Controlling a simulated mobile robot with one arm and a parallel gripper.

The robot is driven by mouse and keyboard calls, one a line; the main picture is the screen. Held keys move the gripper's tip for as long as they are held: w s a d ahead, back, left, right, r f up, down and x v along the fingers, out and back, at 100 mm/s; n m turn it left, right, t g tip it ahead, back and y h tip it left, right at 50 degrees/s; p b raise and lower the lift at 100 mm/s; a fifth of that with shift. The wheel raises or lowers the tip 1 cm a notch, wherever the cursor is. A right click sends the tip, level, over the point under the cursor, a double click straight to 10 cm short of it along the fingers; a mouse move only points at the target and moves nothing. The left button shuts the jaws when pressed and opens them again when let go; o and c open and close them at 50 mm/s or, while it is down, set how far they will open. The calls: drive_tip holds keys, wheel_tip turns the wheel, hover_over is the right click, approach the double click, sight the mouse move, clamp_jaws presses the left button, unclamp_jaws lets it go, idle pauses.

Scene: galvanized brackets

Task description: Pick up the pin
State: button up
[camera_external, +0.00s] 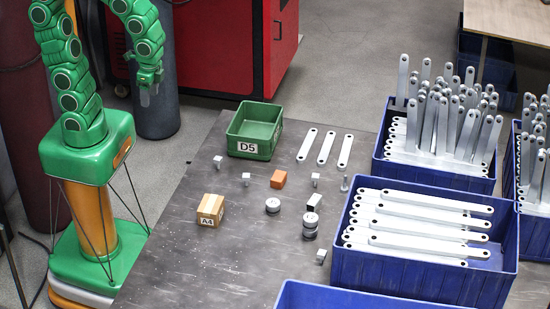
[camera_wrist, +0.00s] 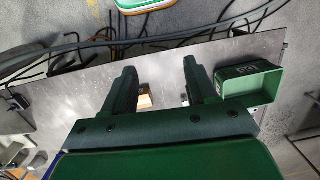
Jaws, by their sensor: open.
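The pin (camera_external: 345,183) looks like a small grey metal piece standing upright on the dark metal table, near the blue crates. I cannot make it out in the wrist view. My gripper (camera_external: 148,96) hangs high at the upper left, away from the pin and short of the table's left side. In the wrist view my gripper (camera_wrist: 160,66) has its two dark fingers spread apart, with nothing held between them.
A green bin (camera_external: 239,146) marked D5 stands at the table's far left. Flat bars (camera_external: 326,147), an orange block (camera_external: 278,179), a wooden A4 block (camera_external: 210,210), round discs (camera_external: 273,206) and small cubes lie around. Blue crates (camera_external: 390,272) of bars line the right.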

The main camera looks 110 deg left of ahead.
drive_tip(key=w+a+f, duration=0.6)
drive_tip(key=w+f, duration=0.4)
drive_tip(key=w, duration=0.1)
drive_tip(key=m+t, duration=0.1)
hover_over(218, 158)
drive_tip(key=f, duration=1.2)
drive_tip(key=shift+s+d+f, duration=0.15)
drive_tip(key=shift+s+f, duration=0.05)
drive_tip(key=shift+f, duration=0.2)
drive_tip(key=shift+w+f+h, duration=0.2)
drive_tip(key=shift+f+h, duration=0.1)
drive_tip(key=shift+f, duration=4.05)
clamp_jaws()
